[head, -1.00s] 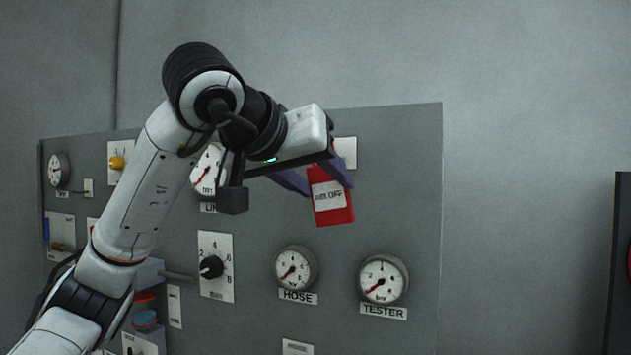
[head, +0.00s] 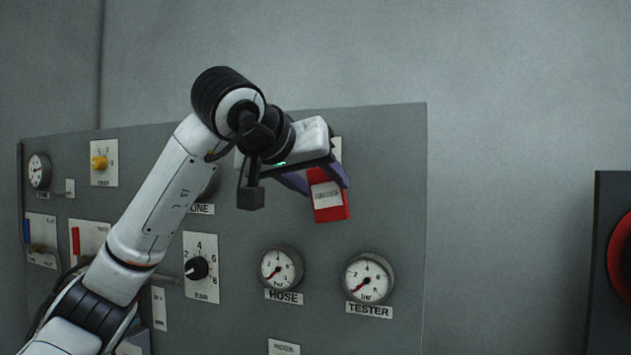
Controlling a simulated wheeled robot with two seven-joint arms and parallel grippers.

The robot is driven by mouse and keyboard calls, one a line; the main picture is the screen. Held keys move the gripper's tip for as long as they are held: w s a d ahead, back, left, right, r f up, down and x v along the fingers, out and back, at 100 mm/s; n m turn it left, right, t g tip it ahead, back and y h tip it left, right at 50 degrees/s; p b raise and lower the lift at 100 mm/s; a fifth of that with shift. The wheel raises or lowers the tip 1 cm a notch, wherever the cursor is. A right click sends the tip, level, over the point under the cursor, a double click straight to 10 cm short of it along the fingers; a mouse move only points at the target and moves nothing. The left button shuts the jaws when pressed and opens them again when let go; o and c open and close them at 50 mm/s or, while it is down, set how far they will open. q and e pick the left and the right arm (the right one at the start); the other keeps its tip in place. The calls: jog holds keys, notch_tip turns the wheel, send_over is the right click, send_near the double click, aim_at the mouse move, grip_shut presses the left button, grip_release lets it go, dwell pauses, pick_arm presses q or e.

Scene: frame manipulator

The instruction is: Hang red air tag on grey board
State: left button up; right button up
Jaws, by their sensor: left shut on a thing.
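The red air tag (head: 332,212) has a pale label and hangs in my left gripper (head: 330,180), near the upper right of the grey board (head: 385,215). The purple fingers are shut on the tag's upper part and cover some of it. A white plate (head: 337,147) on the board shows partly behind the gripper. I cannot tell whether the tag touches the board. My right gripper is not in view.
Below the tag are the hose gauge (head: 281,267) and the tester gauge (head: 367,279). A black knob (head: 197,268) sits left of them. A dark panel with a red round part (head: 622,255) stands at the far right. Bare wall lies between.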

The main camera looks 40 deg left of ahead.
aim_at(323, 184)
pick_arm(q)
jog(key=shift+w+a, duration=0.25)
jog(key=shift+w, duration=0.75)
jog(key=shift+w+a+f+p, duration=0.15)
jog(key=shift+w+f+p, duration=0.35)
jog(key=shift+p, duration=0.15)
jog(key=o, duration=1.1)
jog(key=b+v, duration=0.1)
jog(key=v, duration=0.9)
jog(key=shift+s, duration=0.2)
